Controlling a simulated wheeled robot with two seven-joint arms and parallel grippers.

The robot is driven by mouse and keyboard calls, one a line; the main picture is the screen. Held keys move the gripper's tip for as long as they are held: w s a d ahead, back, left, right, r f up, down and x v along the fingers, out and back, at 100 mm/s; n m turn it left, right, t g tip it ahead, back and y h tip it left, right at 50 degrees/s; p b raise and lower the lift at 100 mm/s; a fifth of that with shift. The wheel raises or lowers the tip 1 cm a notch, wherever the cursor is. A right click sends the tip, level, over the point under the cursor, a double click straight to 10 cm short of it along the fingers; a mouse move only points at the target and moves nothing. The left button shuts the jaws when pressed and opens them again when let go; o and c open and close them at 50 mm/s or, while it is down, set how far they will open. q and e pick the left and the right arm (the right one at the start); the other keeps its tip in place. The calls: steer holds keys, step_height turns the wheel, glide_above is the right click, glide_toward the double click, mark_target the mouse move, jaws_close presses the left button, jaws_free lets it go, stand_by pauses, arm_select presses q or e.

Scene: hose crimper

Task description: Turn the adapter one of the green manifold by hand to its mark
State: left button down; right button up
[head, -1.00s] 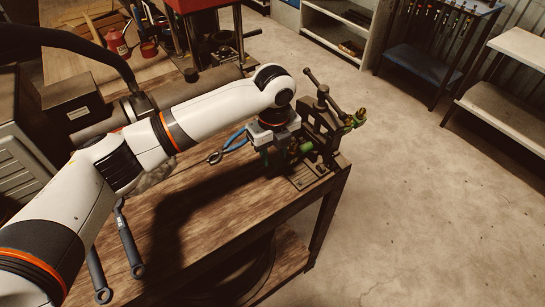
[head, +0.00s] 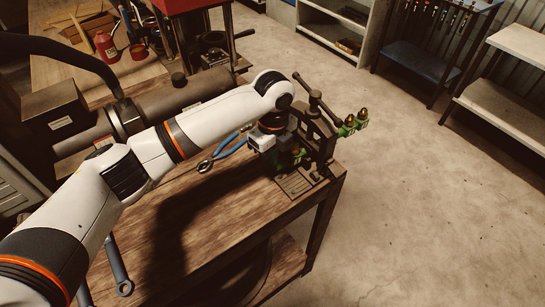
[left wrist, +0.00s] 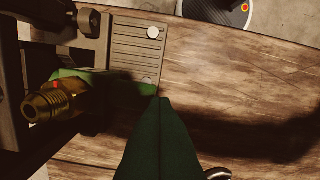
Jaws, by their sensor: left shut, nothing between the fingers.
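The green manifold (left wrist: 108,86) is held in the dark vise (left wrist: 97,28) at the left of the left wrist view. A brass threaded adapter (left wrist: 47,102) with a red mark sticks out of it towards the left. In the head view the vise (head: 322,133) stands at the bench corner, with green and brass fittings (head: 362,117) beyond it. My left gripper (left wrist: 160,101) is shut and empty, its dark green fingertips just right of the manifold's end, apart from the adapter. In the head view the left gripper (head: 264,143) is beside the vise, its fingertips hard to make out. My right gripper is not in view.
The wooden bench (head: 200,225) is mostly clear in front of the vise. Blue-handled pliers (head: 222,153) lie left of the gripper, and a wrench (head: 119,265) lies nearer. A cylinder (head: 165,105) stretches along the back. Open floor lies to the right.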

arm_select(q)
steer(key=n, duration=2.8)
steer(key=shift+n, duration=0.4)
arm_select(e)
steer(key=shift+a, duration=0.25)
arm_select(q)
steer(key=c, duration=2.1)
jaws_free()
steer(key=o, duration=0.8)
steer(key=shift+c, duration=0.2)
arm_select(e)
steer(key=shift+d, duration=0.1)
